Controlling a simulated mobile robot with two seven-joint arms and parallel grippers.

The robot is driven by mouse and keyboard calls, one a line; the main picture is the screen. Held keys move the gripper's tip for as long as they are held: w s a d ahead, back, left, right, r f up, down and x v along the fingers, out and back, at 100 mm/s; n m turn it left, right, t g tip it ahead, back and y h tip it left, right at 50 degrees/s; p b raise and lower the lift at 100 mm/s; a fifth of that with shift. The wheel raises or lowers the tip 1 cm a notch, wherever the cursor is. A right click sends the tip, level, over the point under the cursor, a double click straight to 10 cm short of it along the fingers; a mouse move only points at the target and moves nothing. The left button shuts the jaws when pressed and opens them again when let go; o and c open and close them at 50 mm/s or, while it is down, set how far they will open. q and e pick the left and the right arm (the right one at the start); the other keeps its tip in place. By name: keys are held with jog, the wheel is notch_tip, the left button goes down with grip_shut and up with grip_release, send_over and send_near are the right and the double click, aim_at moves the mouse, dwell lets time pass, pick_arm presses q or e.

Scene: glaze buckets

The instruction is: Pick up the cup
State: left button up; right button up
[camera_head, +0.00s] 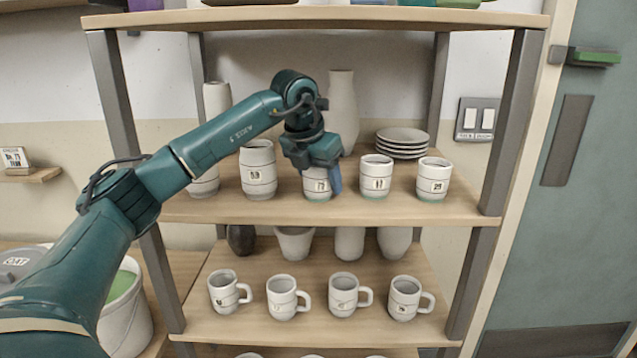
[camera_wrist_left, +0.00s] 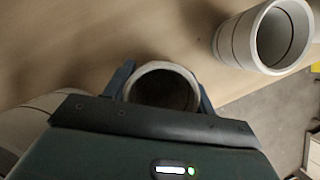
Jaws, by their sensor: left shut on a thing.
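My left gripper (camera_head: 319,172) reaches down from above onto the upper wooden shelf. It is shut on a white cup (camera_head: 317,188) with a dark mark, in the middle of the front row. The gripper covers the cup's upper part in the head view. In the left wrist view, the blue fingers (camera_wrist_left: 163,92) lie on both sides of the cup's round rim (camera_wrist_left: 163,66). The cup appears upright at shelf height; whether its base touches the shelf I cannot tell. My right gripper is not in view.
Two similar cups stand to the right, a nearer one (camera_head: 376,177) and a farther one (camera_head: 434,179). A larger white vessel (camera_head: 258,170) stands to the left. Plates (camera_head: 403,138) and a tall vase (camera_head: 343,105) are behind. Several mugs (camera_head: 344,293) line the lower shelf.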

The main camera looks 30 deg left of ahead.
pick_arm(q)
jog(key=shift+c, duration=1.7)
jog(key=shift+r, duration=0.1)
